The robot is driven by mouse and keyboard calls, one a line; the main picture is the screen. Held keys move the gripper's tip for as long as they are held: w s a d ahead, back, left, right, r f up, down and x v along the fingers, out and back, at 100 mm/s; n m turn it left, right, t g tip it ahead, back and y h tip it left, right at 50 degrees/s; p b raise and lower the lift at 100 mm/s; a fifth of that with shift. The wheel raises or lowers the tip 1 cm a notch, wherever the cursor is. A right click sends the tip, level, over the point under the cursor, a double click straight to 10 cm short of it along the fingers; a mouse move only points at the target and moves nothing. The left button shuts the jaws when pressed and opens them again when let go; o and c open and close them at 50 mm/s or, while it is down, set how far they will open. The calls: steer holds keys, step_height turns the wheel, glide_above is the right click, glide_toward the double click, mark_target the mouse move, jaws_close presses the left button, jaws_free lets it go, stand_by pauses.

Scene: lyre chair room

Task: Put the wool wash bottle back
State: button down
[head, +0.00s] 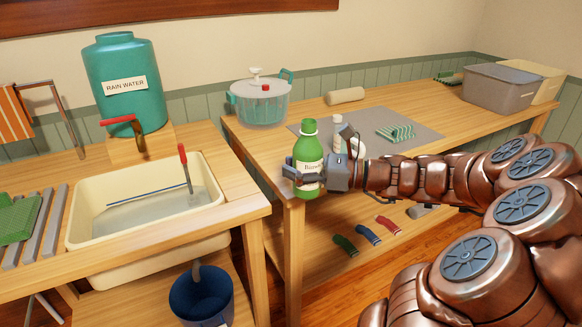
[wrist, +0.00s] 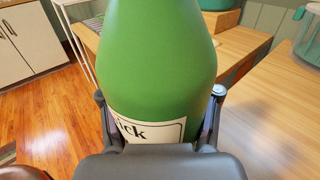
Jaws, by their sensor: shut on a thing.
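A green bottle (head: 308,148) with a green cap and a pale label is held upright in my gripper (head: 309,178). The label is only partly readable, so I cannot tell if it says wool wash. In the wrist view the bottle (wrist: 160,60) fills the middle between the two fingers (wrist: 159,95), with "ick" showing on its label. The bottle is in front of the near left corner of the right wooden table (head: 262,150). A smaller white bottle (head: 337,132) stands behind my gripper, partly hidden.
A lidded pot (head: 260,103), a grey mat (head: 420,138) and grey bin (head: 495,90) are on the right table. A blue bucket (head: 200,300) is below.

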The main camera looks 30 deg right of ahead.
steer(key=w+d, duration=0.2)
steer(key=w, duration=0.2)
steer(key=w+d+f, duration=0.1)
steer(key=w+d, duration=0.1)
steer(key=w, duration=0.3)
steer(key=w+d+b, duration=0.1)
steer(key=w+d, duration=0.1)
steer(key=w, duration=0.2)
steer(key=shift+w+d+f, duration=0.25)
steer(key=shift+w, duration=0.05)
steer(key=shift+f+b, duration=0.6)
steer(key=shift+f, duration=1.1)
steer(key=shift+f, duration=0.1)
steer(key=shift+c, duration=1.2)
jaws_free()
steer(key=shift+s+d, duration=0.1)
steer(key=p+v, duration=0.2)
steer(key=v, duration=0.9)
steer(key=shift+s+d, duration=0.25)
